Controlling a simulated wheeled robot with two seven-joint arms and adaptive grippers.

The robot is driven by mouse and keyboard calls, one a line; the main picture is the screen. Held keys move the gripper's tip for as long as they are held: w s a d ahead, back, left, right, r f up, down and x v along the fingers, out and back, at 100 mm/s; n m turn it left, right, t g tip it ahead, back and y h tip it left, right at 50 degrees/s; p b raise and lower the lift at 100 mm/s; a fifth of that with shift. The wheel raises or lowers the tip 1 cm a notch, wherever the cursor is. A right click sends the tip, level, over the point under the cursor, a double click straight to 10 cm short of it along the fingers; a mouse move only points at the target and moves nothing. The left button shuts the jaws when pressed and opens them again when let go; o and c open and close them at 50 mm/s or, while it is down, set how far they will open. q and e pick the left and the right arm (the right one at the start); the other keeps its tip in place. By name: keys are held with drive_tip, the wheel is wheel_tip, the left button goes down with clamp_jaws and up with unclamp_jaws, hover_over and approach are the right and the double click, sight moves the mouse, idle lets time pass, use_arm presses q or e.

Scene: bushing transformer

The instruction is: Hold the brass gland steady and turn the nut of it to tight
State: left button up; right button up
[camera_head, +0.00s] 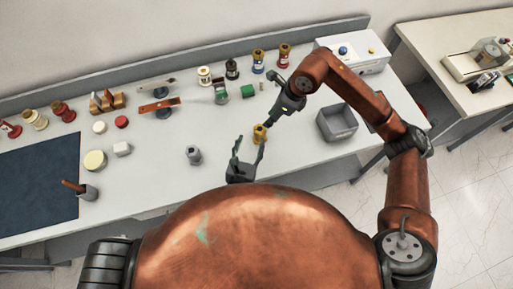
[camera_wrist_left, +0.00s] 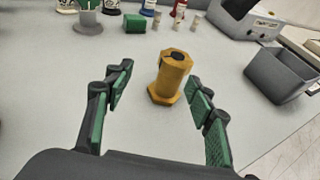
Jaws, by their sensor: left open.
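The brass gland (camera_head: 260,133) stands upright on the bench.
A grey open bin (camera_head: 337,123) stands to the right of the gland, near a white control box (camera_head: 352,52). A grey fitting (camera_head: 194,155) stands to the left. A green block (camera_head: 248,91) and several bushings are behind.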

sight(259, 140)
use_arm(q)
drive_tip(key=d+f, duration=0.2)
drive_tip(key=shift+s+d+f+g, duration=0.15)
drive_tip(key=shift+s+f+g, duration=0.05)
drive_tip(key=shift+f+g, duration=0.2)
drive_tip(key=shift+w+d+f, duration=0.1)
drive_tip(key=shift+w, duration=0.05)
drive_tip(key=shift+y, duration=0.3)
drive_tip(key=x, duration=0.7)
drive_tip(key=shift+w+f, duration=0.1)
drive_tip(key=shift+w, duration=0.05)
drive_tip(key=shift+c, duration=0.3)
drive_tip(key=c, duration=0.8)
drive_tip(key=shift+f, duration=0.2)
clamp_jaws()
use_arm(e)
drive_tip(key=shift+o, duration=0.3)
